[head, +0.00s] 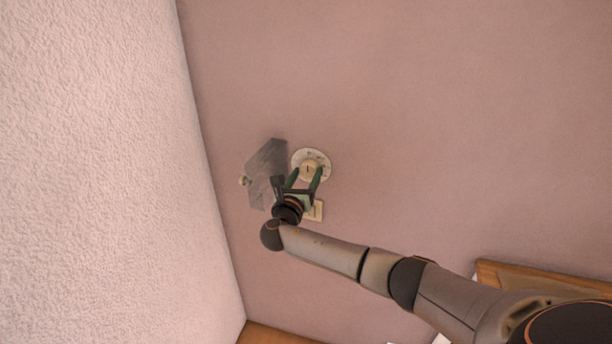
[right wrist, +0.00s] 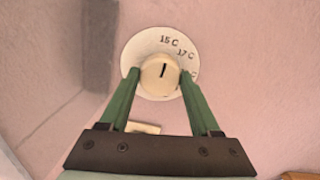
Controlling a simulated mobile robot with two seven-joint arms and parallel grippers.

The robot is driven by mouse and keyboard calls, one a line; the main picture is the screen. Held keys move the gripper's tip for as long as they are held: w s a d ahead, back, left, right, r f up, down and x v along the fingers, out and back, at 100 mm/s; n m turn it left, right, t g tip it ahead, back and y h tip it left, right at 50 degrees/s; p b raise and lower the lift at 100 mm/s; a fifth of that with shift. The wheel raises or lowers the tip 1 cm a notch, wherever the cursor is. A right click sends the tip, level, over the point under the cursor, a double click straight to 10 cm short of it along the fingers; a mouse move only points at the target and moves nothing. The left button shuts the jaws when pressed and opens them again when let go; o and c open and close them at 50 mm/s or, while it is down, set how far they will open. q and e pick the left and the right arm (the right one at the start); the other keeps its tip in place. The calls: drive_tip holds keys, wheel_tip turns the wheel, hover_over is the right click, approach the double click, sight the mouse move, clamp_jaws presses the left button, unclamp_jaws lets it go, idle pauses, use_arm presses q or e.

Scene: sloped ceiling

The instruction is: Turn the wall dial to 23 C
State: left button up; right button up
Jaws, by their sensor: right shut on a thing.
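The wall dial is a round pale disc (head: 311,153) on the pink wall in the head view, with a cream knob (right wrist: 160,70) at its centre. In the right wrist view the disc (right wrist: 145,43) shows the marks 15 C and 17 C, and a further mark partly hidden by a finger. A dark line on the knob points up, leaning slightly right, roughly toward 15 C. My right gripper (head: 306,173) has its green fingers on both sides of the knob and is shut on it. My left gripper is not in view.
A white textured surface (head: 90,170) fills the left side. The wall right of the dial is bare.

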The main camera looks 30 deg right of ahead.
drive_tip(key=c, duration=0.6)
drive_tip(key=shift+o, duration=0.2)
